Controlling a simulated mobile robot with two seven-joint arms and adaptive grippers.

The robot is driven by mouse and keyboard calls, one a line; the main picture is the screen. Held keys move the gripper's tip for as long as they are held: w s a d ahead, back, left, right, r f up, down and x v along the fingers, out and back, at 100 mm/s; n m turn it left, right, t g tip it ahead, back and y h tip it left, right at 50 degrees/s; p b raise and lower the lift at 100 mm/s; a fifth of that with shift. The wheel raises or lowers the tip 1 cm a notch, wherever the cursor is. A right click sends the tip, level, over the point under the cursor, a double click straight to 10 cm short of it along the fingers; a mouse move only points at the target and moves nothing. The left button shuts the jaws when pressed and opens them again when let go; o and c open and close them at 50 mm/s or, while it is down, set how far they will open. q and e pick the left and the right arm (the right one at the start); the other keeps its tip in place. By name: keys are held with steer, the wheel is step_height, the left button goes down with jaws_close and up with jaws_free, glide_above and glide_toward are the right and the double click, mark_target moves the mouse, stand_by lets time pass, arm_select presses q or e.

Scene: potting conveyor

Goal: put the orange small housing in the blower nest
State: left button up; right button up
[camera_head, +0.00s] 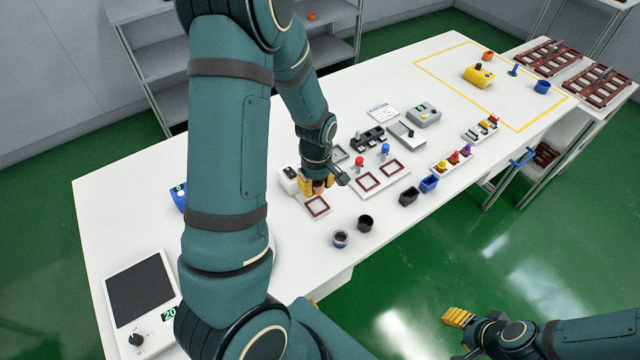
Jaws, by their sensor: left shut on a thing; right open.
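My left gripper (316,186) is shut on a small orange piece (319,190), which looks like the orange small housing and is mostly hidden by the yellow fingers. The gripper is low over the table, at the back edge of a white plate with a dark red square frame (317,206). A white unit with dark round parts (288,174) stands just left of the gripper; it may be the blower, but I cannot tell. Whether the piece touches the plate is not clear. My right gripper (457,317) is open and empty, off the table at lower right.
Dark and blue cups (408,196) stand near the front edge.

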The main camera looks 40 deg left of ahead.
mark_target(317, 207)
arm_select(q)
steer(key=shift+w+f+b, duration=0.1)
steer(key=shift+f+b, duration=0.5)
steer(key=shift+f, duration=0.15)
step_height(317, 207, down, 4)
steer(key=b, duration=0.2)
steer(key=shift+r+b, duration=0.25)
steer(key=shift+b, duration=0.1)
steer(key=shift+f+b, duration=0.7)
steer(key=shift+f, duration=0.2)
steer(key=shift+f+b, duration=0.4)
steer(key=shift+f, duration=0.15)
steer(key=shift+f, duration=0.2)
